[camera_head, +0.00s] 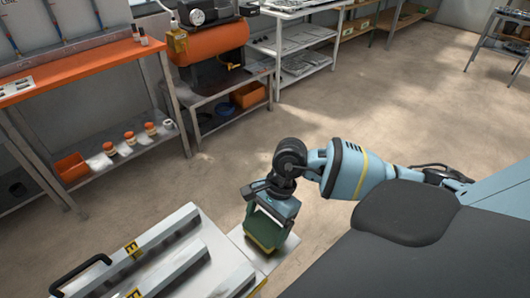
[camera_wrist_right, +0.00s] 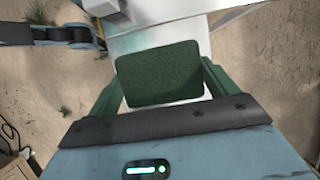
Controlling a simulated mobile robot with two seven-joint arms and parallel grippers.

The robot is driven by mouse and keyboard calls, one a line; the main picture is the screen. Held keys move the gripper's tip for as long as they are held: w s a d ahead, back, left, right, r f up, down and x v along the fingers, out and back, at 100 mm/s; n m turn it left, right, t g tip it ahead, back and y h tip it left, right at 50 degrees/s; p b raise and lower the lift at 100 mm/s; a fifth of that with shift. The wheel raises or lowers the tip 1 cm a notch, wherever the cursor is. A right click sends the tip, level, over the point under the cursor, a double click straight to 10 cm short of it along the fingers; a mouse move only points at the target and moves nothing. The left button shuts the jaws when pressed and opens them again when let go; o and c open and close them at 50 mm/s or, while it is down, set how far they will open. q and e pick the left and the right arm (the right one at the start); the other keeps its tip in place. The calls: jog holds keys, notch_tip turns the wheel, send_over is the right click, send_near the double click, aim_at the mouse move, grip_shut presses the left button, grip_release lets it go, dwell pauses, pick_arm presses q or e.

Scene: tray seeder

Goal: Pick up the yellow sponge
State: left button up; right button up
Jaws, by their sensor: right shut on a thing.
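The sponge (camera_head: 262,234) has a dark green scouring top, and a thin yellow edge shows along its lower side in the head view. It also shows in the right wrist view (camera_wrist_right: 160,74), where only its green face is visible. My right gripper (camera_head: 266,222) points down with its green fingers on two opposite sides of the sponge, shut on it. The sponge is at a small pale surface (camera_head: 284,250) beside the large white machine; I cannot tell whether it touches that surface. My left gripper is not in view.
A white machine or tray (camera_head: 205,244) with raised bars and a black handle (camera_head: 82,273) lies at lower left, close to the gripper. An orange-topped bench (camera_head: 85,63) and a compressor (camera_head: 212,42) on a stand are farther back. The floor beyond is open.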

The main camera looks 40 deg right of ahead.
jog(key=shift+s+r, duration=0.25)
jog(key=shift+r, duration=0.65)
jog(key=s+d+r+b, duration=0.1)
jog(key=s+d, duration=0.1)
jog(key=s, duration=1.3)
jog(key=shift+s+r, duration=0.15)
jog(key=shift+r, duration=0.1)
